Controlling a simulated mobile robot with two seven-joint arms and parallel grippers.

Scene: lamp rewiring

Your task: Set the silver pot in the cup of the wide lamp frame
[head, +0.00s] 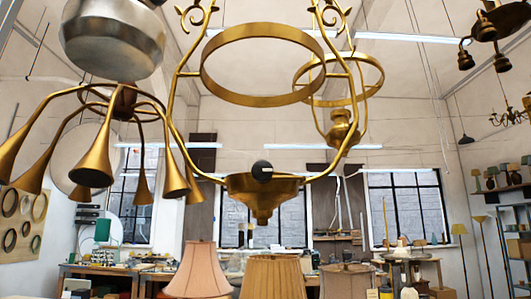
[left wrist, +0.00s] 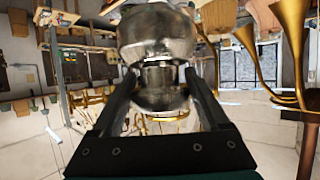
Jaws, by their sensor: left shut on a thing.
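The silver pot (head: 113,45) is at the upper left of the head view, cut by the top edge, left of the wide lamp frame and well above its cup. It also shows in the left wrist view (left wrist: 155,35). My left gripper (left wrist: 158,82) is shut on it, one dark finger on each side of its narrow part. The wide lamp frame (head: 263,101) is brass, with a ring and two curved side arms with scrolls. Its cup (head: 265,190) is at the bottom centre, apart from the pot. A small dark round thing (head: 262,170) shows at the cup's rim. My right gripper is not in view.
A brass lamp with several horn-shaped arms (head: 93,165) hangs below the pot, close to the frame's left side. A second, smaller-looking ring frame (head: 340,133) hangs behind to the right. Fabric lampshades (head: 273,278) stand along the bottom.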

